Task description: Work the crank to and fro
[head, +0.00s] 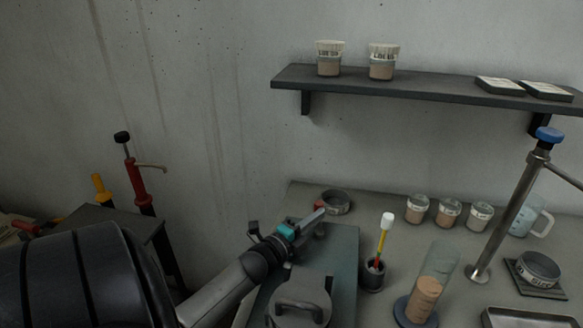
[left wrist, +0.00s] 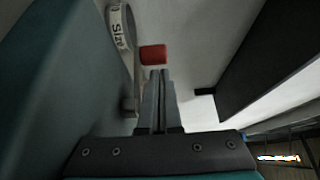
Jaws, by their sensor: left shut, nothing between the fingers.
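A teal-grey box-shaped machine (head: 340,262) stands on the bench and fills the left of the left wrist view (left wrist: 45,75). A small red grip (left wrist: 153,54), which looks like the crank's handle, shows just beyond my fingertips in the left wrist view. It shows only as a small red bit by the fingertips in the head view (head: 319,205). My left gripper (head: 318,215) is over the machine's far end, its fingers shut with nothing between them (left wrist: 157,75). I cannot tell whether the tips touch the red grip. The crank's arm is mostly hidden. My right gripper is out of view.
A sieve ring (head: 336,202) lies just behind the fingertips. A cup (head: 371,277) with a white-topped tool stands right of the machine. Glass jars (head: 448,213), a metal post (head: 508,215) and a cylinder (head: 428,290) stand farther right. A wall shelf (head: 420,92) hangs above.

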